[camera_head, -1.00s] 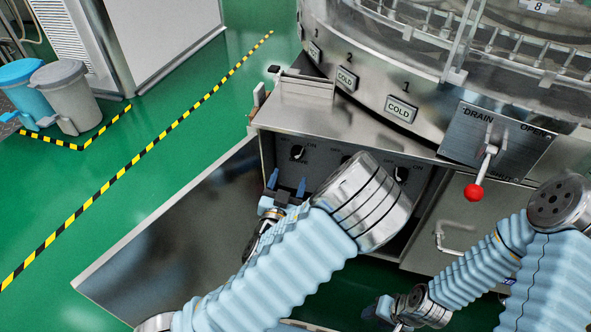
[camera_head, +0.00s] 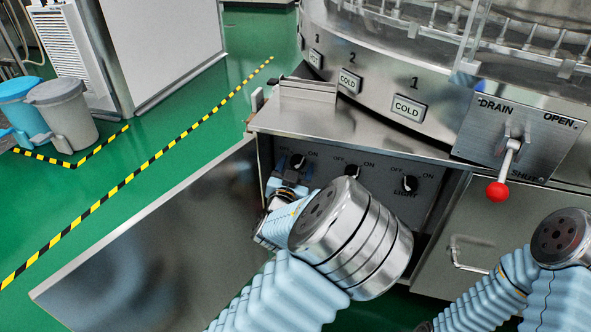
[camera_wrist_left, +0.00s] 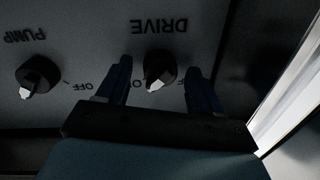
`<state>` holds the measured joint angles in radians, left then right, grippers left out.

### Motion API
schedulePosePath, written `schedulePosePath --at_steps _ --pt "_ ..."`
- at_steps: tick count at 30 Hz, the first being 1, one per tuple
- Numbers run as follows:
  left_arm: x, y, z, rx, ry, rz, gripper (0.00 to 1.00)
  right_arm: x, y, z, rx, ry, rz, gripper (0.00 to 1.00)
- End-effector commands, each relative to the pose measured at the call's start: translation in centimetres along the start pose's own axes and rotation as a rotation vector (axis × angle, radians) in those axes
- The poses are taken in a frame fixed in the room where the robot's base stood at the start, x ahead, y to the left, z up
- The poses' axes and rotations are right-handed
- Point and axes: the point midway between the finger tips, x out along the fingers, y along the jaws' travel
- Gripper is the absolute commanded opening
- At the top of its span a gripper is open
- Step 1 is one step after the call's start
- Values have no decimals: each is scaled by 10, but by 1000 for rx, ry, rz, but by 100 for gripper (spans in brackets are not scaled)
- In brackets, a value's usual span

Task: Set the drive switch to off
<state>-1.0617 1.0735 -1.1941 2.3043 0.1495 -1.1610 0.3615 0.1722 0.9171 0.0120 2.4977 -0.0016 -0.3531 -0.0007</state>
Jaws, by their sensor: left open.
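The drive switch is a round black knob with a white pointer, at the left end of the dark panel. It shows in the head view (camera_head: 298,160) and, upside down under the word DRIVE, in the left wrist view (camera_wrist_left: 159,71). There its pointer aims down and slightly left, beside partly covered lettering; its OFF mark cannot be made out. My left gripper (camera_head: 290,177) is open at the knob. In the left wrist view its two blue fingers (camera_wrist_left: 159,75) stand on either side of the knob, with gaps visible. My right gripper is out of view.
The pump knob (camera_head: 352,171) and light knob (camera_head: 409,184) are to the right on the same panel. A steel ledge (camera_head: 370,133) overhangs the panel. An open steel door (camera_head: 150,235) stands at left. The red-tipped drain lever (camera_head: 497,191) is at right.

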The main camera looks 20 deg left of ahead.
Motion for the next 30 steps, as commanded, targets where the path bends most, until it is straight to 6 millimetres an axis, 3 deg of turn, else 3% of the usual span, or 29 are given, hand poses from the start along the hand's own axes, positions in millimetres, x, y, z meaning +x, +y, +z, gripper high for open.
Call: schedulePosePath --at_steps 5,16,30 --pt "0 0 0 0 0 0 65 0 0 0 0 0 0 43" --pt "0 0 0 0 0 0 10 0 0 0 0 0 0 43" --pt "0 -1 0 -138 -9 -1 10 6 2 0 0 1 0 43"
